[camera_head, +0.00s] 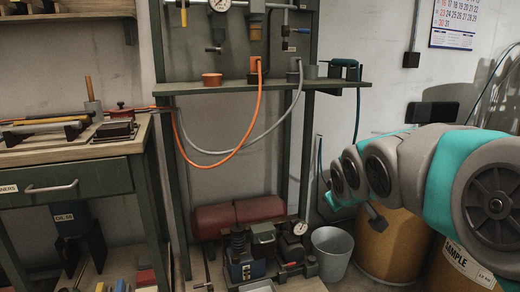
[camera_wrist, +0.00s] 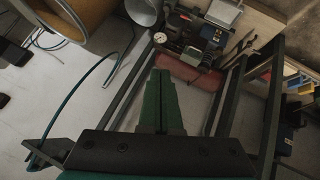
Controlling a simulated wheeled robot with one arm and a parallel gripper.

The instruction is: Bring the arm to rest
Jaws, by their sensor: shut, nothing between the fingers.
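My gripper (camera_wrist: 160,76) shows in the wrist view as two green fingers pressed together with nothing between them. It is in the air, apart from the things below. In the head view my arm (camera_head: 405,170) reaches in from the right edge toward the middle, in front of the drums; the fingers cannot be made out clearly there.
A shelf (camera_head: 190,88) on a dark frame holds an orange hose (camera_head: 256,120). A workbench (camera_head: 75,150) stands at left. A compressor (camera_head: 265,250) with a red tank (camera_head: 235,214), a grey bucket (camera_head: 331,245) and brown drums (camera_head: 392,245) stand low. A teal hose (camera_wrist: 75,103) hangs near my gripper.

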